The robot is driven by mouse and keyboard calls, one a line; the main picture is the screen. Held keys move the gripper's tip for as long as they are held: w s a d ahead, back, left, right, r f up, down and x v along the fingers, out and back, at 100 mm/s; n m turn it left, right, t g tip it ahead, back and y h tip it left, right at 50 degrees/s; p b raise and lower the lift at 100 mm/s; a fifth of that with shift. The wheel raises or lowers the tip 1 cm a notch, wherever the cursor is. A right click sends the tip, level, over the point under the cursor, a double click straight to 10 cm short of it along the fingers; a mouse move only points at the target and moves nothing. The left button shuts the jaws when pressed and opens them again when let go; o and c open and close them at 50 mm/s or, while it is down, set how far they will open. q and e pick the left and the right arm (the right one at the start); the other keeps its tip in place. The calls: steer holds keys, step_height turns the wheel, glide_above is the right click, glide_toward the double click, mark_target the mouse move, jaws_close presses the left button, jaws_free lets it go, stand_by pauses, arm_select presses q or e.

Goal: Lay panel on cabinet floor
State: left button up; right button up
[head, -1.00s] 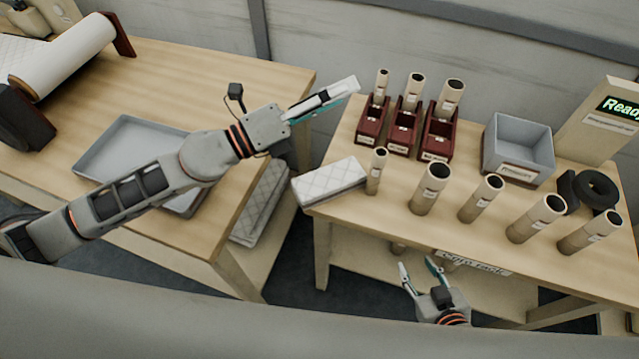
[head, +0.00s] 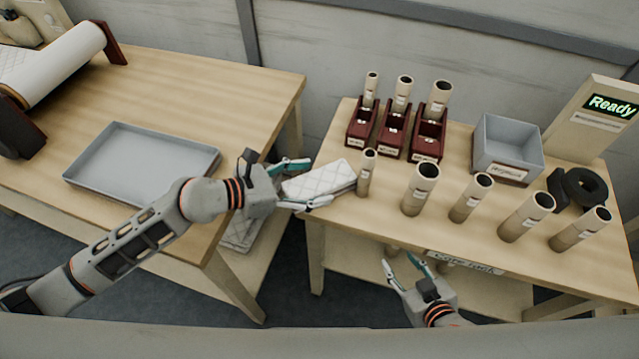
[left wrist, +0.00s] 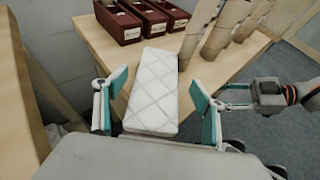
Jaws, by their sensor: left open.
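A white quilted panel (head: 322,179) lies at the left end of the right table, partly over its edge. My left gripper (head: 305,184) is open, with a finger on either side of the panel's near end. In the left wrist view the quilted panel (left wrist: 152,95) lies between the two spread fingers, with a gap visible at least on the right side. My right gripper (head: 402,264) is open and empty, low in front of the right table. No cabinet can be made out with certainty.
Several cardboard tubes (head: 420,190) stand close right of the panel, with dark red holders (head: 394,135) behind. A grey bin (head: 507,150) is further right. A grey tray (head: 140,165) lies on the left table. More quilted pieces (head: 240,234) lie below that table's right end.

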mark_target(317, 181)
arm_select(q)
steer(key=x, duration=0.4)
steer(key=shift+w+f, duration=0.25)
steer(key=shift+f, duration=0.1)
steer(key=c, duration=0.9)
steer(key=shift+r, duration=0.15)
